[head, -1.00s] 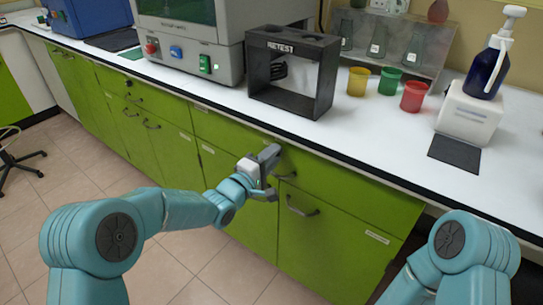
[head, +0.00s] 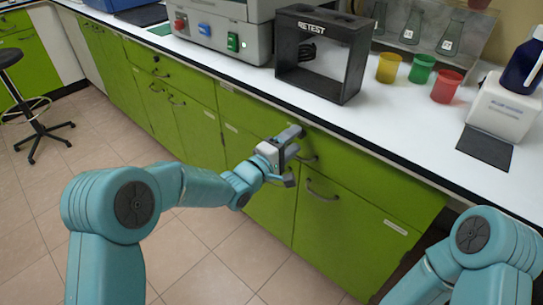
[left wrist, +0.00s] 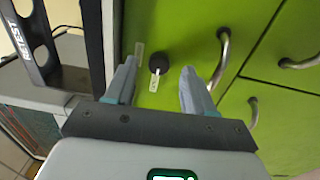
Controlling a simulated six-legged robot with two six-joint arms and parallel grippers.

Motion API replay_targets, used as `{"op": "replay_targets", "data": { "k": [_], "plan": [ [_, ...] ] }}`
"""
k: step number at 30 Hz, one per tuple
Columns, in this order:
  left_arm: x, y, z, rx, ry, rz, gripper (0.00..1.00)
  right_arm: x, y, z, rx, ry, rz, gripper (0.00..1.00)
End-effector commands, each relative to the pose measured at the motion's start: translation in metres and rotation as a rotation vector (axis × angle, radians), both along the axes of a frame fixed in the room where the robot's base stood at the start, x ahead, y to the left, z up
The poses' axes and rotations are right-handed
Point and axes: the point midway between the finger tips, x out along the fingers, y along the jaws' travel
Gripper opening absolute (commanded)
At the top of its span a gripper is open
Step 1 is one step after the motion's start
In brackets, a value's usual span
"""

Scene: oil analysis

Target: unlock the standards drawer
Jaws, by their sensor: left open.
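The standards drawer appears to be the green drawer front (head: 365,180) under the worktop, with a metal handle; its label cannot be read. In the left wrist view the green front (left wrist: 185,25) faces me. A round black knob-like piece (left wrist: 158,62), perhaps a key head, sits on it with a small pale tag (left wrist: 154,83) hanging below. My left gripper (head: 293,152) is open in front of the drawer. In the left wrist view its fingers (left wrist: 159,70) stand either side of the black piece, apparently without touching it. My right gripper is out of view.
The drawer handle (left wrist: 222,58) lies just right of the fingers in the left wrist view. A lower door handle (head: 322,192) juts out beneath. Above, the white worktop (head: 420,130) carries a black RETEST stand (head: 318,84) and coloured cups (head: 421,69).

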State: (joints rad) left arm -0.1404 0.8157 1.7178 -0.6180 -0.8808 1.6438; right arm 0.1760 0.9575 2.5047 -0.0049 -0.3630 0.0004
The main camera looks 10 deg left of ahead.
Motion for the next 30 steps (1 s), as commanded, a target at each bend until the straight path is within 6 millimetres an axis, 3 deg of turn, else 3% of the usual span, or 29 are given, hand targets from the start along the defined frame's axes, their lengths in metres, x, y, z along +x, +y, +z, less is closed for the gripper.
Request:
{"op": "replay_targets", "data": {
  "k": [15, 21, 30],
  "plan": [
    [-0.101, 0.074, -0.004, -0.001, 0.002, 0.003, 0.54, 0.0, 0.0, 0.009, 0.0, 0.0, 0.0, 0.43],
    [-0.119, 0.086, -0.005, 0.0, 0.0, 0.001, 0.54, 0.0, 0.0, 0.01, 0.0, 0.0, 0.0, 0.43],
    [-0.121, 0.088, -0.006, -0.001, -0.001, 0.0, 0.54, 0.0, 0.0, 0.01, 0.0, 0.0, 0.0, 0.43]
  ]
}}
